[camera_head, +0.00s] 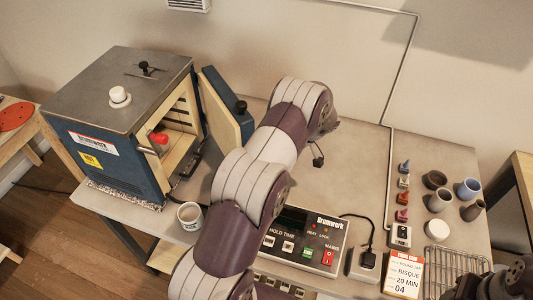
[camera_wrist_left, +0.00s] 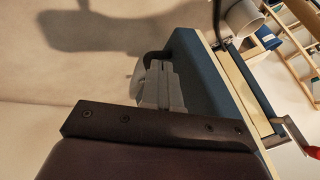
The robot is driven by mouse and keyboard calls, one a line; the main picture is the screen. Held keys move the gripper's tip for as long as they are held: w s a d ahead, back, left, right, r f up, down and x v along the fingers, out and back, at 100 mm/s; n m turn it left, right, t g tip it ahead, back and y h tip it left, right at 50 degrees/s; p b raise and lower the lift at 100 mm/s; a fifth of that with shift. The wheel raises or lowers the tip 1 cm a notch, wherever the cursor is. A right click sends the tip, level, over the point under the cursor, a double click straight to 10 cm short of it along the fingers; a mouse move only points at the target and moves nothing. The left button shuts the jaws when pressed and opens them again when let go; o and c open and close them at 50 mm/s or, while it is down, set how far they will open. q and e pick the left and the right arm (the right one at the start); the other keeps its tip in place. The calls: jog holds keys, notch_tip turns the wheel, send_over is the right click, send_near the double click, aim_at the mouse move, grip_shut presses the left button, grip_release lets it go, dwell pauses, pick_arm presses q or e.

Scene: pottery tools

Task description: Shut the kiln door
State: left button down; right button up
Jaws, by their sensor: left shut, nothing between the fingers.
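The kiln (camera_head: 120,110) is a blue box with a grey top at the left of the head view.
A mug (camera_head: 190,215) stands on the table in front of the kiln. A control box (camera_head: 302,243) sits right of my left arm. Several small pots (camera_head: 440,200), bottles, a wire rack (camera_head: 450,265) and a card (camera_head: 403,274) are at the right. The table behind the control box is clear.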

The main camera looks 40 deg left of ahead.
pick_arm(q)
jog(key=s, duration=0.1)
jog(key=s+a, duration=0.1)
jog(key=s+p, duration=0.1)
jog(key=shift+s+a+r, duration=0.1)
jog(key=shift+a+r, duration=0.1)
jog(key=shift+a, duration=0.05)
pick_arm(e)
jog(key=shift+r, duration=0.9)
jog(key=shift+a, duration=0.1)
